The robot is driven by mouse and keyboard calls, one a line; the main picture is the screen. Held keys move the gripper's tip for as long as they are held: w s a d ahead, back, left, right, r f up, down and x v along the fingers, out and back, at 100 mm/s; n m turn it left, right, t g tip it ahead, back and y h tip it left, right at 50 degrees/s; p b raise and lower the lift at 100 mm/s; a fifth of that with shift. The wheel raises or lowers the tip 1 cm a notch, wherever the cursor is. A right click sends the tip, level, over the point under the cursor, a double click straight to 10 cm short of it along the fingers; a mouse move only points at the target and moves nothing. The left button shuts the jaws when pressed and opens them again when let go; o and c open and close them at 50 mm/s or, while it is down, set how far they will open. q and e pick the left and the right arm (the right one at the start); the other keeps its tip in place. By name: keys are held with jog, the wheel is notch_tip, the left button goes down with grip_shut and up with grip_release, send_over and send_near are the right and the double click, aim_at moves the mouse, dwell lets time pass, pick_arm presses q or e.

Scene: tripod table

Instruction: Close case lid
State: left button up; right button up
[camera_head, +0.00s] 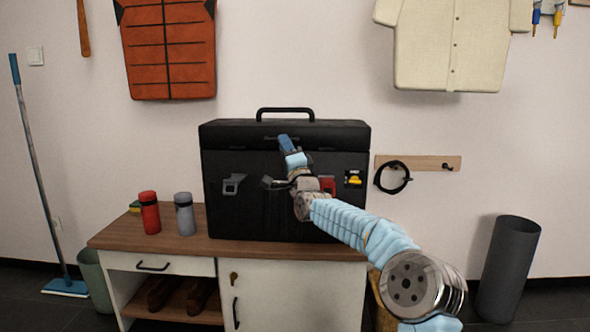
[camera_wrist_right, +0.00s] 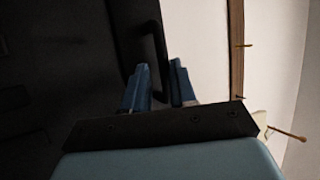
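The black case (camera_head: 255,195) stands upright on the cabinet, with latches on its front. Its lid (camera_head: 225,134) sits over the body and looks down or nearly so; I cannot tell whether a thin gap is left. A carry handle (camera_head: 285,112) arches above the lid. My right gripper (camera_head: 287,143) is in front of the lid's front face, near its middle; contact is unclear. My left gripper is not in view.
A red canister (camera_head: 149,213) and a grey one (camera_head: 185,215) stand on the cabinet top (camera_head: 125,235), left of the case. A black cable (camera_head: 393,178) hangs on a wall rack to the right. A dark bin (camera_head: 508,265) stands on the floor at right.

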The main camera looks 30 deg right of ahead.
jog(key=v, duration=1.1)
jog(key=shift+s, duration=0.35)
